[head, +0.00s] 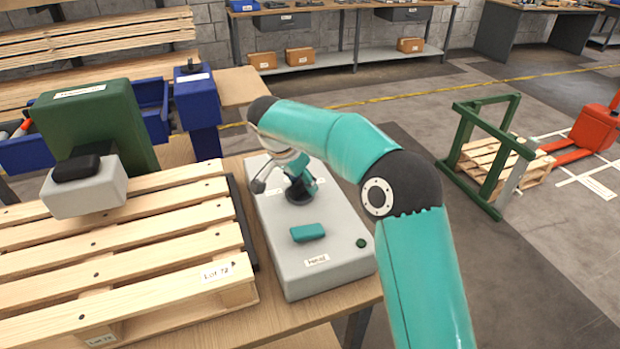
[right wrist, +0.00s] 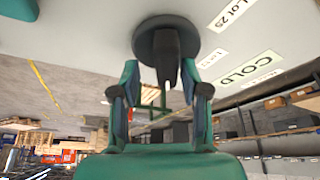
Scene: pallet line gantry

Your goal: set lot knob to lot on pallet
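The lot knob (right wrist: 168,50) is dark, with a round base and a narrow grip, on the grey control box (head: 290,262). In the head view its dark base (head: 299,196) shows below my right gripper (head: 303,184). In the right wrist view my right gripper (right wrist: 160,82) has its fingers apart on both sides of the knob's grip, with a gap visible, at least on the left. Labels beside the knob include one like "Lot 29" (right wrist: 228,13) and "COLD" (right wrist: 246,70). My left gripper is out of view.
The box also has a teal block (head: 308,232) and a green button (head: 361,243). A green machine with a pale grey head (head: 85,190) stands over the pallet. A blue post (head: 197,100) stands behind. Bare bench (head: 345,292) shows at the box's front.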

